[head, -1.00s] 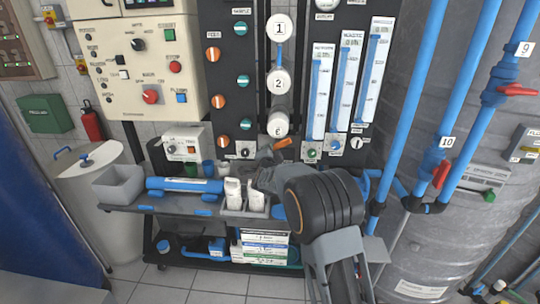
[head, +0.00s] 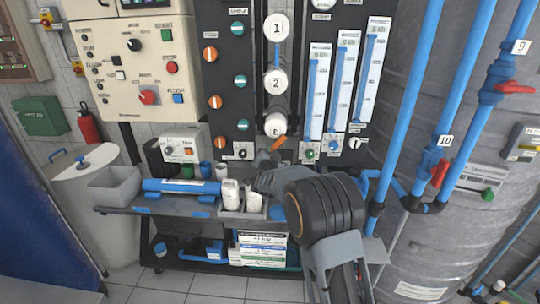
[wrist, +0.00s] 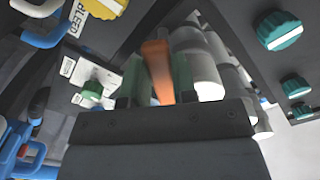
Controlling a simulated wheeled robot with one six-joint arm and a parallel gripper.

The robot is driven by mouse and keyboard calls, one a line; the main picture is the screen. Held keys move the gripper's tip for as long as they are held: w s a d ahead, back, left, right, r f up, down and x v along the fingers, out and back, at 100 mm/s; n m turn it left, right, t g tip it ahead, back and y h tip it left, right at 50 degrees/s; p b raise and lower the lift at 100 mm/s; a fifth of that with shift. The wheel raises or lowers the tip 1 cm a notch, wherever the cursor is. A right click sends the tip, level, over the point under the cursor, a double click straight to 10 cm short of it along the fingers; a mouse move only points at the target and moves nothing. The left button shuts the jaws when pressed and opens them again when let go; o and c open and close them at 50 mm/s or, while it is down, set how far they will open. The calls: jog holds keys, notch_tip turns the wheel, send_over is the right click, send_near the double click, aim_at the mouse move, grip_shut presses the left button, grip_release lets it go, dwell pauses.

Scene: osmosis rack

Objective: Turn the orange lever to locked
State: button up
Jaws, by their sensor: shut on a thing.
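The orange lever (head: 279,142) is on the dark panel, just below the lowest white round cap (head: 275,125). In the head view it slants up to the right. In the wrist view the orange lever (wrist: 157,62) stands between my two greenish finger pads. My gripper (head: 269,154) is shut on the lever; it also shows in the wrist view (wrist: 156,88). The lever's pivot end is hidden by my gripper, and I cannot read a locked mark.
Flow tubes (head: 345,85) and small knobs (head: 309,153) are right of the lever. A grey bench (head: 180,208) with white bottles (head: 229,192) is below and left. Blue pipes (head: 400,100) with red handles run on the right. A green knob (wrist: 92,90) is close left of my fingers.

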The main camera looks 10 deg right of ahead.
jog(key=o, duration=0.9)
jog(key=b+v, duration=0.1)
jog(key=v, duration=1.3)
jog(key=shift+w, duration=0.1)
